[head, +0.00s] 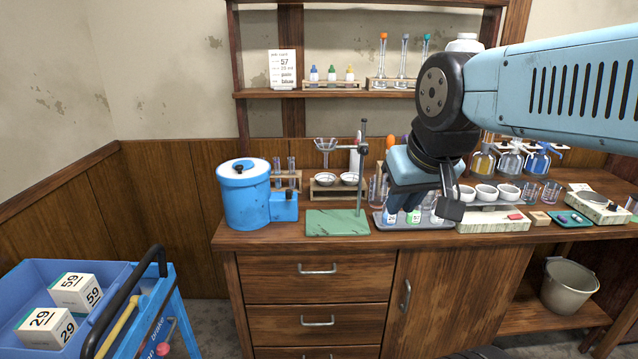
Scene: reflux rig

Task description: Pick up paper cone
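I cannot make out a paper cone for certain. My gripper (428,207) points down over the grey tray (385,224) of small bottles, right of the stand. Its fingers are apart, and nothing shows held between them. My gripper and wrist hide part of the bench behind.
A metal stand (361,185) rises from a green base (335,224). A blue drum (244,194) stands left of it. White bowls (485,193) and flasks (510,162) crowd the right. A shelf (350,93) hangs above. A blue cart (110,268) with boxes is at lower left.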

